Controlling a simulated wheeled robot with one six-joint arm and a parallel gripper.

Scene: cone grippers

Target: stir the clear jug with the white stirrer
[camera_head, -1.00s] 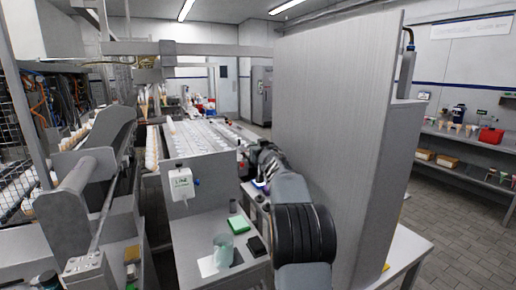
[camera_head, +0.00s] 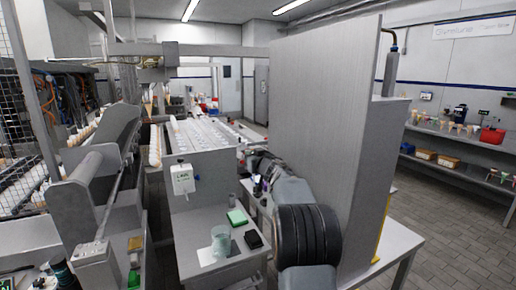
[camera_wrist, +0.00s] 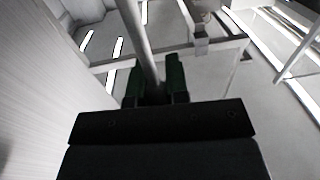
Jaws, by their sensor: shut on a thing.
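The clear jug (camera_head: 221,242) stands upright on a white sheet on the small grey table at lower centre of the head view. In the wrist view my gripper (camera_wrist: 155,82) has dark green fingers on both sides of a pale rod, which I take for the white stirrer (camera_wrist: 137,30). The rod runs from between the fingers up past the top edge, so its far end is out of sight. The jug does not show in the wrist view. In the head view my arm is to the right of the jug, and the gripper and stirrer cannot be made out.
A tall grey panel (camera_head: 315,120) stands close to my arm on the right. A conveyor (camera_head: 205,133) lies behind the table.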

